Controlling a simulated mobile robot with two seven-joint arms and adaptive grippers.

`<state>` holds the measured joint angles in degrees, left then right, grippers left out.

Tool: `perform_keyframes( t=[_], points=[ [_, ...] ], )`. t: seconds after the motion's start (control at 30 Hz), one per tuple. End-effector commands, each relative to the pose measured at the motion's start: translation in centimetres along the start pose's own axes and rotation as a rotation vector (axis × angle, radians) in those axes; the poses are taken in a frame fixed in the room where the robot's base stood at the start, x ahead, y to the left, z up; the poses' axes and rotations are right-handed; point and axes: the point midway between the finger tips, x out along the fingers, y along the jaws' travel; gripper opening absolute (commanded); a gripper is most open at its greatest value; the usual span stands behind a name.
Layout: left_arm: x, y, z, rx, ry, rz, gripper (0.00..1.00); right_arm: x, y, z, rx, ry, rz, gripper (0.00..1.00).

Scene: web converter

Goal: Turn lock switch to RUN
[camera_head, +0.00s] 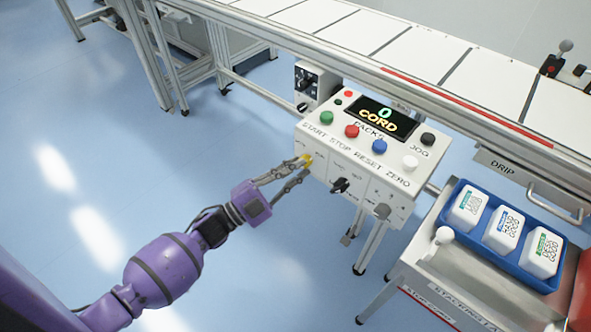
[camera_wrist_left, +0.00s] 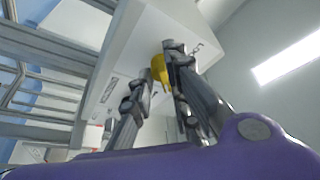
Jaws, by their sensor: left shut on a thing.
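The white control box (camera_head: 365,145) stands at the centre of the head view, with a display and coloured buttons on its sloped top. A yellow switch knob (camera_head: 305,160) sits at the left of its front face, and it also shows in the left wrist view (camera_wrist_left: 158,70). My left gripper (camera_head: 303,167) is at this knob and shut on it; its fingers show in the left wrist view (camera_wrist_left: 160,78). The fingers partly hide the knob and its markings. A black switch (camera_head: 340,186) is right of it on the same face. My right gripper is not in view.
A blue tray (camera_head: 480,243) with several white containers stands at the right, near a metal drawer marked DRIP (camera_head: 497,165). A small grey box with black knobs (camera_head: 310,84) is behind the panel. A white conveyor (camera_head: 345,35) runs along the back. Open floor lies left.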

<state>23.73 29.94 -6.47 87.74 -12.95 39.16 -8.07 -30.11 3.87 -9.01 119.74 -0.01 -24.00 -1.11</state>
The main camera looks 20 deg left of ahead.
Motion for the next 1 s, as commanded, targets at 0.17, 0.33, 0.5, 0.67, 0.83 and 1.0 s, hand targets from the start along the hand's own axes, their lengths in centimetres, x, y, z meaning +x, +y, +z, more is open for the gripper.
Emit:
perform_keyframes(
  t=[0.17, 0.33, 0.5, 0.67, 0.83, 1.0],
  points=[
    [-0.1, 0.1, 0.1, 0.012, -0.002, 0.006, 0.0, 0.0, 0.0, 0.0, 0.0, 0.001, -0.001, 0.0],
    [-0.1, 0.1, 0.1, 0.012, -0.002, 0.006, 0.0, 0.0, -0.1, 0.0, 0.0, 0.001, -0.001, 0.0],
    [-0.1, 0.1, 0.1, 0.012, -0.002, 0.006, 0.25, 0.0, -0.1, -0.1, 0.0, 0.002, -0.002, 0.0],
    [-0.1, 0.1, 0.0, 0.011, -0.001, 0.005, 0.34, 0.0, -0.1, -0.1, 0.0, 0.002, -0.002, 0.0],
    [0.0, 0.0, 0.0, 0.01, -0.001, 0.004, 0.34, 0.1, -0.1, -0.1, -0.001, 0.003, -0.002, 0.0],
    [-1.0, 0.1, 0.1, 0.01, -0.003, 0.005, 0.34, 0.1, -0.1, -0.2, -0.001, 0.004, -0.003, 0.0]
  ],
)
